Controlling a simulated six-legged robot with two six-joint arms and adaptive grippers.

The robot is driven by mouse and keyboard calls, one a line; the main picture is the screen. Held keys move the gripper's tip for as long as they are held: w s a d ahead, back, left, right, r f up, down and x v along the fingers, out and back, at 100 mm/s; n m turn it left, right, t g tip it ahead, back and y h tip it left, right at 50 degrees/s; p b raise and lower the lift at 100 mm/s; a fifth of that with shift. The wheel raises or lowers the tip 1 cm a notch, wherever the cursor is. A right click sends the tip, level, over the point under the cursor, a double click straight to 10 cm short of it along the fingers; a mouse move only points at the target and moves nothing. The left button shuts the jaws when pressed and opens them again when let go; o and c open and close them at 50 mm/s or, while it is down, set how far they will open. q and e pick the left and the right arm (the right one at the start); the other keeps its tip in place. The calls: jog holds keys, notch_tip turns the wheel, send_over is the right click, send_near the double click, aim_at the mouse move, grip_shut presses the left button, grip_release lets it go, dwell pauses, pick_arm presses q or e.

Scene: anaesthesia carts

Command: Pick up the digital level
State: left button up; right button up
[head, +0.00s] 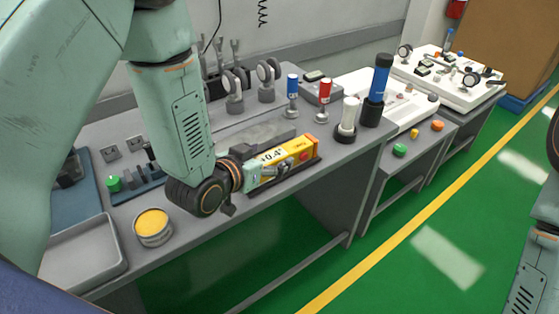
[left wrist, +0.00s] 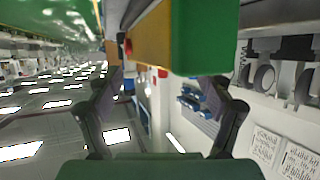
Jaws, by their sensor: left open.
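The digital level (head: 296,154) is a yellow bar with a small display reading about +0.4° and an orange end at the right. It lies in a dark shallow holder (head: 312,167) near the table's front edge. My left gripper (head: 264,172) is open at the level's left part and hides some of it. In the left wrist view, a yellow and green block, seemingly the level (left wrist: 158,40), fills the top centre beyond the open fingers of the left gripper (left wrist: 165,88). Whether the fingers touch it I cannot tell. My right gripper is out of view.
A tin of yellow paste (head: 153,226) and a grey tray (head: 84,256) stand left of my gripper. Behind the level are a grey block (head: 262,133) and blue and red-topped stands (head: 291,98). White and blue-black cylinders (head: 378,90) stand to the right.

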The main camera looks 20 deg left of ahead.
pick_arm(q)
jog(key=x, duration=0.2)
jog(key=shift+w+d+f, duration=0.25)
jog(key=shift+d, duration=0.1)
jog(key=shift+s+a+r, duration=0.2)
jog(key=shift+s+a, duration=0.15)
jog(key=shift+w+d+f, duration=0.2)
jog(key=shift+w+d, duration=0.1)
jog(key=shift+d, duration=0.05)
jog(key=c, duration=0.4)
jog(key=shift+s+a+r, duration=0.15)
jog(key=shift+s+a, duration=0.1)
jog(key=c, duration=0.4)
jog(key=shift+w+d, duration=0.15)
jog(key=c, duration=0.5)
grip_shut()
